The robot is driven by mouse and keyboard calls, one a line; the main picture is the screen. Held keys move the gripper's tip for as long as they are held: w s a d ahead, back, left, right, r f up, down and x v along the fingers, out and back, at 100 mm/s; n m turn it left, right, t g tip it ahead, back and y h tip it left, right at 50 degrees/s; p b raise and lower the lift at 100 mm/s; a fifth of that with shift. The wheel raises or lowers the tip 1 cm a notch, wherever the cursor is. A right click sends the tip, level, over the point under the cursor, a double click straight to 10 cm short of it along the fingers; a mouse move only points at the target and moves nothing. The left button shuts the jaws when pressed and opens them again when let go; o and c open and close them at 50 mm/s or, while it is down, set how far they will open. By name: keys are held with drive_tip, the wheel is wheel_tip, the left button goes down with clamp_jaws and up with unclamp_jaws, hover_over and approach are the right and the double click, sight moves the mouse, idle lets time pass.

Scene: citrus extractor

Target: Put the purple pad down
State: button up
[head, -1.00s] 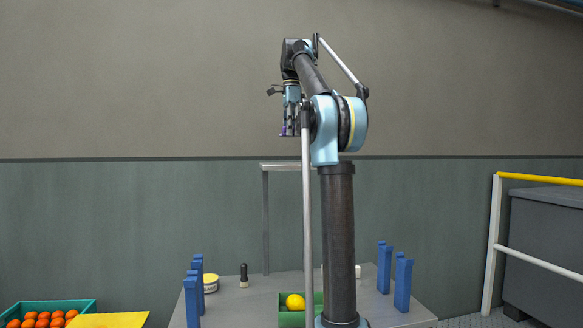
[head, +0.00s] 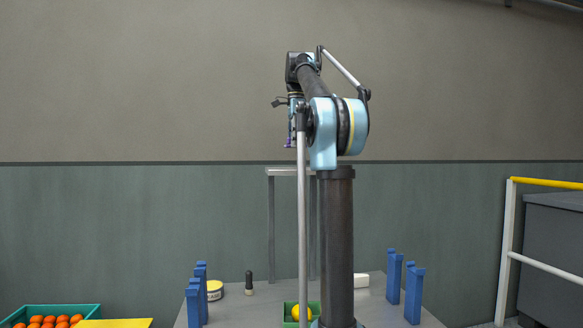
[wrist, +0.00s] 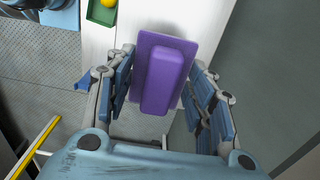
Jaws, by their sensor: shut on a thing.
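The purple pad (wrist: 165,75) is a flat plate with a raised block on it. In the wrist view it sits between the blue finger pads of my gripper (wrist: 162,88), which is shut on it. In the head view my gripper (head: 294,125) hangs high above the table (head: 240,312), partly hidden behind my own arm's rod. Only a small purple edge of the pad (head: 290,147) shows there. The pad is in the air, apart from any surface.
On the table stand blue uprights (head: 194,300) (head: 414,294), a yellow-lidded tub (head: 214,290), a dark-handled tool (head: 249,283) and a green box (head: 291,314) with a yellow fruit (head: 301,312). A metal frame (head: 271,225) rises behind. A yellow-topped rail (head: 545,183) is at right.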

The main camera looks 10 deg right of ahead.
drive_tip(key=shift+f, duration=3.7)
drive_tip(key=shift+f, duration=0.1)
drive_tip(key=shift+s+f, duration=0.1)
drive_tip(key=shift+f, duration=0.05)
drive_tip(key=shift+s+f, duration=0.15)
drive_tip(key=shift+f, duration=0.05)
drive_tip(key=shift+c, duration=0.5)
drive_tip(key=o, duration=1.2)
drive_tip(key=shift+c, duration=0.2)
drive_tip(key=shift+o, duration=0.7)
drive_tip(key=shift+w+f, duration=0.3)
drive_tip(key=shift+w, duration=0.05)
drive_tip(key=shift+s+r, duration=0.15)
